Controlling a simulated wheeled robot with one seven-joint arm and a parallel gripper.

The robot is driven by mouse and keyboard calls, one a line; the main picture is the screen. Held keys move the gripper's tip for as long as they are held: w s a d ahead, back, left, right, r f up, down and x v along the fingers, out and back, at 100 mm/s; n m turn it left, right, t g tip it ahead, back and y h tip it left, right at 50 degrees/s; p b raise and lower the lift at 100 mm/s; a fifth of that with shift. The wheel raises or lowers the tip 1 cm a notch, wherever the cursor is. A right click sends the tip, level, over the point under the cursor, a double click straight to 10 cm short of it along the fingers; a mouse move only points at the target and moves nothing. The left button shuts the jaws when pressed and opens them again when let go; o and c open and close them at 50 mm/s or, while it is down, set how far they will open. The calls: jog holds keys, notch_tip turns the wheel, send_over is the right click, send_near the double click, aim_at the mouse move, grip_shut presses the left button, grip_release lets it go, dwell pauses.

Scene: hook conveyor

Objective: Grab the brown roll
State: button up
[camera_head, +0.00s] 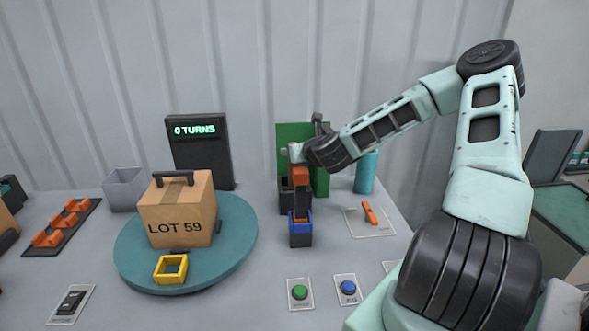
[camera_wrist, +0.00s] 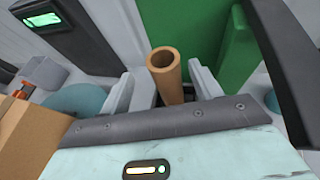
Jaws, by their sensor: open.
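The brown roll (camera_wrist: 164,77) is a hollow tube, seen from above at its open end in the wrist view. It stands between the two grey fingers of my gripper (camera_wrist: 163,90), with a small gap visible on either side. In the head view my gripper (camera_head: 301,200) is low over a blue-rimmed dark holder (camera_head: 300,236) in the middle of the table. A brown-orange part there is probably the roll, partly covered by a dark part. The lower end of the roll is hidden.
A green panel (camera_head: 321,180) and black box stand close behind. A teal turntable (camera_head: 130,245) left of the holder bears a carton (camera_head: 178,215) marked LOT 59 and a yellow square frame (camera_head: 171,269). A teal cylinder (camera_head: 366,172) stands right; green and blue buttons are in front.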

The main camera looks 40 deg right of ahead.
jog(key=p+x, duration=0.1)
jog(key=x, duration=0.2)
jog(key=shift+w+d+f+p, duration=0.1)
jog(key=shift+w+d+p, duration=0.2)
jog(key=shift+d+p, duration=0.05)
jog(key=shift+w+d+f, duration=0.2)
jog(key=shift+w+f, duration=0.1)
jog(key=shift+w, duration=0.05)
jog(key=c, duration=1.3)
